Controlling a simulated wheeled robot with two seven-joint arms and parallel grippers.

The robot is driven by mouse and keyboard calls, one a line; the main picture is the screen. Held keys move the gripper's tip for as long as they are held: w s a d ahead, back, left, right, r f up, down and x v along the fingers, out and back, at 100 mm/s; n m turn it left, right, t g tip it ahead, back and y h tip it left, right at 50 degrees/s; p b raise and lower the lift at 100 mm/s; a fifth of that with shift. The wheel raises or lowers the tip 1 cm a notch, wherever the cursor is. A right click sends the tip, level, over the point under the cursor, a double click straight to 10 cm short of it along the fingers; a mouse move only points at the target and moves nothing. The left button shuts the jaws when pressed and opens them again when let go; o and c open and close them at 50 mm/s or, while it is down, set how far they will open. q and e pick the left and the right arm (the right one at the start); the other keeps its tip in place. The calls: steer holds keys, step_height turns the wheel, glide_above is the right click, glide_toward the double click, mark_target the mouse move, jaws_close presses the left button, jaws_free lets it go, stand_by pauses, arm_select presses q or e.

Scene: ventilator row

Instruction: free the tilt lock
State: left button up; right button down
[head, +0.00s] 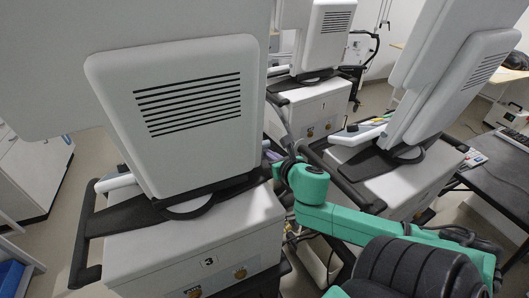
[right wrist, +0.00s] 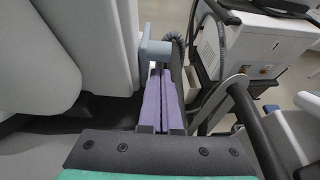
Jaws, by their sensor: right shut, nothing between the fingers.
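A ventilator (head: 190,248) marked 3 stands front left, its screen housing (head: 187,110) seen from the slotted back. My right gripper (head: 272,155) is at the right side of this housing, partly hidden by my green arm. In the right wrist view, the purple fingers (right wrist: 160,78) are together with nothing between them. A pale blue lever-like part (right wrist: 154,48), perhaps the tilt lock, lies just beyond the fingertips, beside the housing. I cannot tell whether the fingers touch it. I cannot make this part out in the head view. My left gripper is not in view.
A second ventilator (head: 395,187) stands close on the right and another (head: 312,106) behind. A dark rail (right wrist: 258,130) runs close to the right of my fingers. A dark desk (head: 497,175) is far right. The gap between the machines is narrow.

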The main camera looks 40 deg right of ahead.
steer(key=x, duration=0.3)
steer(key=shift+w+f, duration=0.1)
steer(key=shift+w, duration=0.25)
steer(key=shift+w+d+f, duration=0.15)
steer(key=shift+w, duration=0.1)
steer(key=shift+s, duration=0.1)
